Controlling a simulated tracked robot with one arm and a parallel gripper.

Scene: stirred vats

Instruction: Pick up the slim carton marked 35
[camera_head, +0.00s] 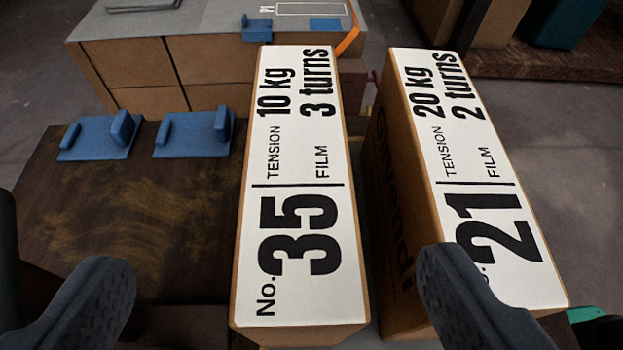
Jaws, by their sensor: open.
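The slim carton marked 35 (300,190) stands at the middle of the view. Its white top label reads No. 35, tension 10 kg, film 3 turns. My gripper (275,300) is open, with one dark finger at lower left and the other at lower right. The carton's near end lies between the two fingers in the picture; neither finger visibly touches it. The right finger overlaps the near end of a second carton, marked 21 (455,160), in the picture. The lower sides of carton 35 are mostly hidden.
Carton 21 stands close on the right, with a narrow gap that widens toward the far end. Blue brackets (193,136) sit on a dark brown surface (120,220) at left. Cardboard boxes (130,68) stand behind. The brown surface left of carton 35 is otherwise clear.

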